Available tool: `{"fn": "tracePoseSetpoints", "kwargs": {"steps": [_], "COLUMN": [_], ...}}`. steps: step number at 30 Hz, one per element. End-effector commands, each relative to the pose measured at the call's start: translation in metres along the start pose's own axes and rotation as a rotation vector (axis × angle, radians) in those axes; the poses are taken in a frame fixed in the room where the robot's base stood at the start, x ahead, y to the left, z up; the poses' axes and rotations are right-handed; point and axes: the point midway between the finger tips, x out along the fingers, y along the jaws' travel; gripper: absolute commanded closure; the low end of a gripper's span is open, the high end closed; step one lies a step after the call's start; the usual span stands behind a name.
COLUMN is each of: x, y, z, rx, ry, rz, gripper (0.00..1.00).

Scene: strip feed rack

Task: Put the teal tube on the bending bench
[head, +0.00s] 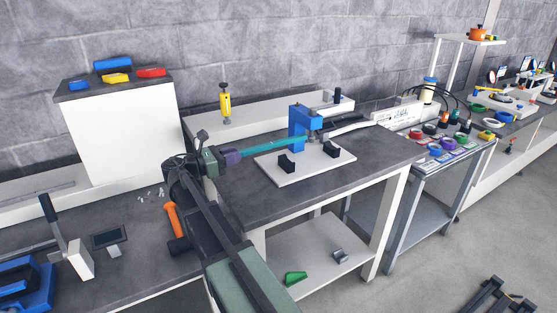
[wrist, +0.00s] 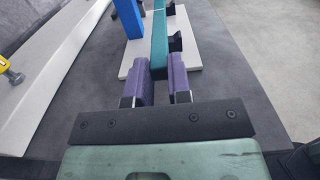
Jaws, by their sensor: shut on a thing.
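The teal tube (head: 262,147) is a long thin bar held out level from my gripper (head: 230,157), over the near-left part of the bending bench. My gripper is shut on the tube's near end with its purple fingers. In the wrist view the teal tube (wrist: 159,42) runs straight ahead from between the fingers of the gripper (wrist: 166,80). The bending bench (head: 240,200) has a white base plate (head: 290,177) with black cradles and a blue post (head: 300,127). The tube's far end reaches the blue post; I cannot tell whether it touches the cradles.
A yellow clamp-like tool (head: 225,103) stands on a white ledge (head: 262,123) behind the plate. An orange-handled tool (head: 173,221) and small metal bits lie on the left bench. A cart (head: 455,150) with coloured rings is at right. The bench's front right is clear.

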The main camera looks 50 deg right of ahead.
Motion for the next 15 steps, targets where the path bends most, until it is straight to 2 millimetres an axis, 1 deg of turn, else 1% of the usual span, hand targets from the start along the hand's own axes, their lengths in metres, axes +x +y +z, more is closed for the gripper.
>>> {"fn": "tracePoseSetpoints", "kwargs": {"steps": [1, 3, 6, 9, 15], "x": [0.018, 0.043, 0.075, 0.103, 0.146], "y": [-0.001, -0.001, -0.001, 0.0, 0.0], "z": [0.0, 0.0, 0.0, 0.0, 0.0], "rx": [0.0, 0.0, 0.0, 0.0, 0.0], "ry": [-0.001, -0.001, -0.001, -0.001, -0.001], "rz": [-0.005, -0.005, -0.004, -0.004, -0.002], "gripper": [1.0, 1.0, 1.0, 1.0, 1.0]}}
